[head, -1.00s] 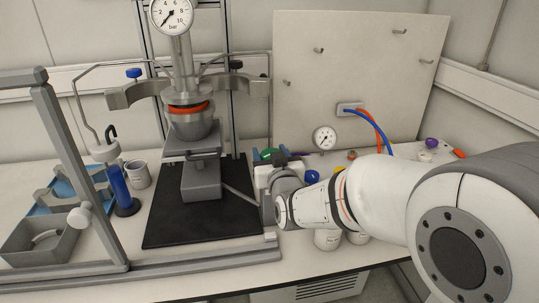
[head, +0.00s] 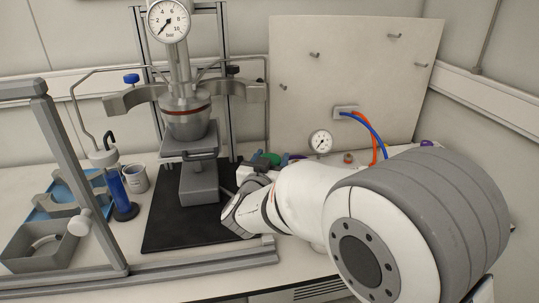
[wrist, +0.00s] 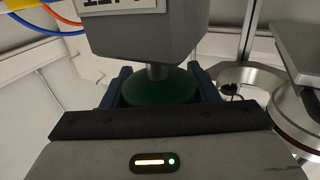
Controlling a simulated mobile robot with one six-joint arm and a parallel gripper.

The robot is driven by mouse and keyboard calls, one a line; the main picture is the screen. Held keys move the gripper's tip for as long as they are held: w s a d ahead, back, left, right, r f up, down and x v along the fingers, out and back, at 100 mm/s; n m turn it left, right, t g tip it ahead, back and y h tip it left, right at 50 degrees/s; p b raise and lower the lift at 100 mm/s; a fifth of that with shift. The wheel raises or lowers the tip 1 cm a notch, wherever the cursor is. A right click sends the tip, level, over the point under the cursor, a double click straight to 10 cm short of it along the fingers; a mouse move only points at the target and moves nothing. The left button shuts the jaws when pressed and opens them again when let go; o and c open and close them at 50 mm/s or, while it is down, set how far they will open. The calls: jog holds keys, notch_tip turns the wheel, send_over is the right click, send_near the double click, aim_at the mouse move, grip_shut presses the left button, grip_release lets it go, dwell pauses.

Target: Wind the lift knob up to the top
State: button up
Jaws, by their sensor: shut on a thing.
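The green lift knob (wrist: 160,90) sits on a short shaft under a grey box (wrist: 150,35) with a partly visible, upside-down label. My gripper (wrist: 160,80) is shut on the knob, one blue finger on each side of it. In the head view my wrist hides most of this grip. The lift platform (head: 187,145) stands raised above its grey base (head: 199,185) on the black mat (head: 180,230). The grey vessel (head: 188,124) rests on or just above the platform. A thin, dark orange ring (head: 188,109) shows between vessel and head.
A pressure gauge (head: 167,20) tops the reactor, with open clamp halves (head: 135,98) at its sides. A grey frame (head: 75,160) and a blue cylinder (head: 118,190) stand left. A panel (head: 350,70) with hoses is behind my arm.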

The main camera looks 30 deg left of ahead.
dwell(0.4)
jog(key=o, duration=1)
jog(key=shift+s, duration=0.1)
jog(key=v, duration=0.7)
jog(key=shift+s, duration=0.35)
